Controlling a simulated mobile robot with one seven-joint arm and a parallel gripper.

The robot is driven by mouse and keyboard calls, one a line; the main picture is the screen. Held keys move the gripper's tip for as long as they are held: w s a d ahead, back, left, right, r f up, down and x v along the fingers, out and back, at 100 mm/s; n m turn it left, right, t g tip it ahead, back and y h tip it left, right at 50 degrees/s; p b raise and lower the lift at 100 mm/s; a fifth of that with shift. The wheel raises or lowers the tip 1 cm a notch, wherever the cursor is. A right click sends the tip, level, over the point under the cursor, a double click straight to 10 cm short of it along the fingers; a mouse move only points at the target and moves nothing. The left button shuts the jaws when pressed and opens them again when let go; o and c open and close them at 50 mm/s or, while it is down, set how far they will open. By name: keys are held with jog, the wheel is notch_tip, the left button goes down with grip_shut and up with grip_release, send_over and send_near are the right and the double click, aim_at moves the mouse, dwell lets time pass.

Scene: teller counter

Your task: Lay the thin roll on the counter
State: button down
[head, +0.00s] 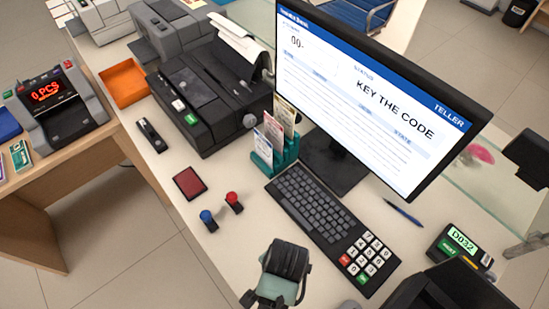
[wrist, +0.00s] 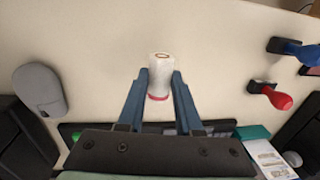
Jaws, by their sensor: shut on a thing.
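The thin roll (wrist: 161,72) is white, with a ring-shaped end facing away and a pink-red band at its near end. It is between the two blue-grey fingers of my gripper (wrist: 160,84), which is shut on it. Beyond the roll is the bare pale counter (wrist: 215,45); I cannot tell whether the roll touches it. In the head view my wrist (head: 287,260) is at the bottom middle, over the front of the counter (head: 150,195). The fingers and roll are hidden there.
A keyboard (head: 312,208) with a keypad lies right of my wrist. A red stamp (head: 233,202) and blue stamp (head: 208,218) stand to its left, near a red pad (head: 190,183). A grey mouse (wrist: 40,88) lies left in the wrist view.

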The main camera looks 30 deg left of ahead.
jog(key=shift+f, duration=2.1)
jog(key=shift+f, duration=0.1)
jog(key=c, duration=0.6)
grip_release()
jog(key=shift+f, duration=0.1)
